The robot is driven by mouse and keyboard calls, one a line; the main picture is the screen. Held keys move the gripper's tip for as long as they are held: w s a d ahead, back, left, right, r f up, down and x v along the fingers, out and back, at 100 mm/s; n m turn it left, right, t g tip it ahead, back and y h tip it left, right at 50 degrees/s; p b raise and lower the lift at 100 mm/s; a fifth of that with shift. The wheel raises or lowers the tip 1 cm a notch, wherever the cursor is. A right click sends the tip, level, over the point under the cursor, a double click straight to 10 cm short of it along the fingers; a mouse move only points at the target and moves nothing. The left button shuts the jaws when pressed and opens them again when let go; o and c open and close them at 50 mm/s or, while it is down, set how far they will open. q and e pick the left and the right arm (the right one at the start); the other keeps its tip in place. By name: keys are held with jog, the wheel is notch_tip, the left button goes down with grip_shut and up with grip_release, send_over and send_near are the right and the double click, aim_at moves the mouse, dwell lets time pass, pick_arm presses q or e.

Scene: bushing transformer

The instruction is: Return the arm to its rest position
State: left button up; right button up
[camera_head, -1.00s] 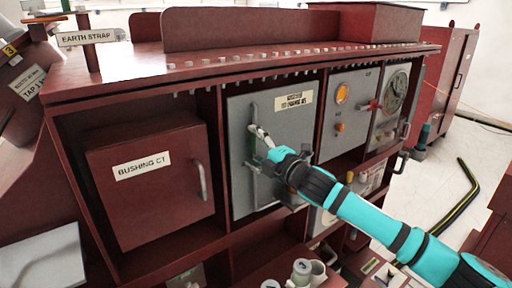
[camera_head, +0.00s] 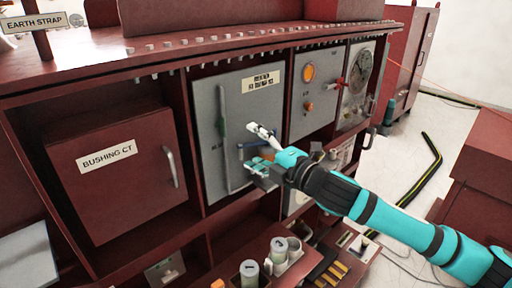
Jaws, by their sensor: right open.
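My right arm comes in from the right, and its right gripper (camera_head: 257,153) is open in front of the grey cabinet door (camera_head: 262,98). The door has a label at the top and a long vertical handle (camera_head: 223,135) near its left side. The gripper's fingers point left toward the door, with a gap between them and the handle. Nothing shows between the fingers. My left gripper is not in view.
The red Bushing CT box (camera_head: 125,185) stands left of the grey door. A panel with an orange lamp (camera_head: 308,73) and a gauge (camera_head: 361,70) are to the right. Several grey cylinders (camera_head: 278,250) stand below the gripper. A black-yellow cable (camera_head: 425,175) lies on the floor.

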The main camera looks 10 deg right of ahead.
jog(key=s+d+f+m+g+h, duration=0.1)
jog(key=s+f+m+h, duration=0.2)
jog(key=s+f+m, duration=0.45)
jog(key=s+f+m+g+h, duration=0.25)
jog(key=s+f+m, duration=0.2)
jog(key=f, duration=0.65)
jog(key=s+d+f+m+g+h, duration=0.2)
jog(key=s+d+f+m+g, duration=0.15)
jog(key=s+f, duration=0.35)
jog(key=s+d+f+m+g+h, duration=0.15)
jog(key=s+d+f+m, duration=0.3)
jog(key=s, duration=0.45)
jog(key=s+d+f+m+g+h, duration=0.1)
jog(key=s+d+f+m+g, duration=0.3)
jog(key=s, duration=0.4)
notch_tip(320, 180, down, 30)
jog(key=s+f+b, duration=0.1)
jog(key=s+b, duration=0.1)
jog(key=b, duration=0.2)
jog(key=s+d+f+n+g+b, duration=0.1)
jog(key=s+d+f+b, duration=0.1)
jog(key=s+f, duration=1.4)
jog(key=shift+d+f+h+b, duration=0.3)
jog(key=shift+d+f, duration=0.55)
jog(key=shift+f, duration=0.1)
